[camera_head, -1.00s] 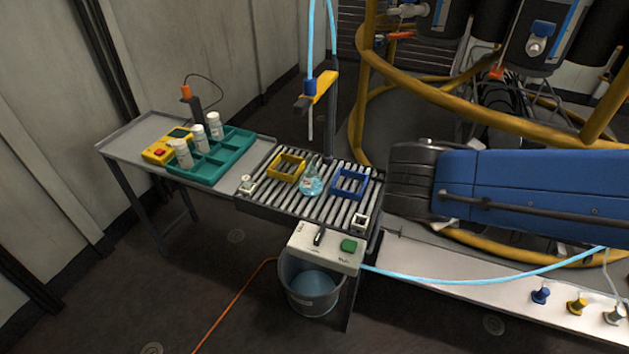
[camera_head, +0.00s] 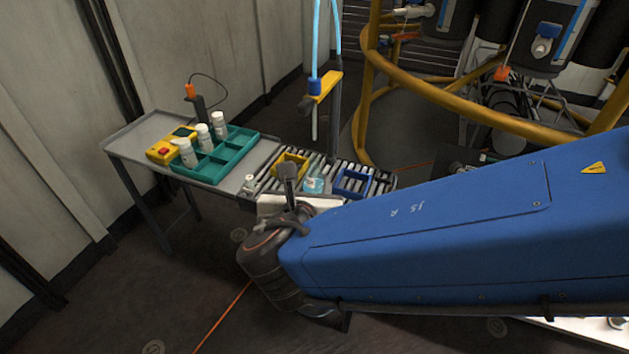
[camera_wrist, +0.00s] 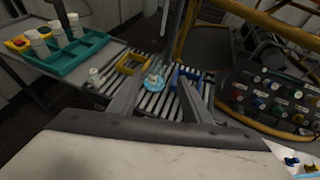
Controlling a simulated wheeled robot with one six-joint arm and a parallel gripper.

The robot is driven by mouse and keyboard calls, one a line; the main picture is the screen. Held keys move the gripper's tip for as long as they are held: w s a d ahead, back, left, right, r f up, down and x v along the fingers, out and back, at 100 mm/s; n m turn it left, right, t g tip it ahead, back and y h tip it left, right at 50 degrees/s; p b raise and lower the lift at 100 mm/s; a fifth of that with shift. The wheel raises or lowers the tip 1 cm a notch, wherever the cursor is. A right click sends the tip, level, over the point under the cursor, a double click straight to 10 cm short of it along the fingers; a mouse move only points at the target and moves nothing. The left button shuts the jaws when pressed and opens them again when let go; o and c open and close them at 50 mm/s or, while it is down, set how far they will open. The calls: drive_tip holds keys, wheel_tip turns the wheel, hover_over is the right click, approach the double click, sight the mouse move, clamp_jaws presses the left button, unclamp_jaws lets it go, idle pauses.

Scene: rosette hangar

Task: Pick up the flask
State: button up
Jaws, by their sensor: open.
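The flask (camera_head: 314,185) holds light blue liquid and stands on the roller conveyor between a yellow frame and a blue frame. In the wrist view the flask (camera_wrist: 153,81) shows beyond and between the fingers of my gripper (camera_wrist: 157,95). My gripper is open and empty, and the flask is apart from it. In the head view my blue arm covers the front of the conveyor, and the fingers cannot be made out clearly there.
The yellow frame (camera_head: 291,163) is left of the flask and the blue frame (camera_head: 352,182) right. A dispenser with a yellow head (camera_head: 325,86) overhangs behind. A teal tray (camera_head: 236,157) with white bottles stands left. A knob panel (camera_wrist: 270,100) is at right.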

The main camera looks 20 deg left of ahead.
approach(314, 160)
drive_tip(key=w, duration=0.1)
drive_tip(key=w+f, duration=0.1)
drive_tip(key=w, duration=0.1)
drive_tip(key=shift+w+d, duration=0.1)
drive_tip(key=shift+a+x, duration=0.15)
drive_tip(key=shift+x, duration=1.2)
drive_tip(key=shift+a+x, duration=0.15)
drive_tip(key=shift+x, duration=1.2)
drive_tip(key=shift+r, duration=0.1)
drive_tip(key=shift+c, duration=0.2)
clamp_jaws()
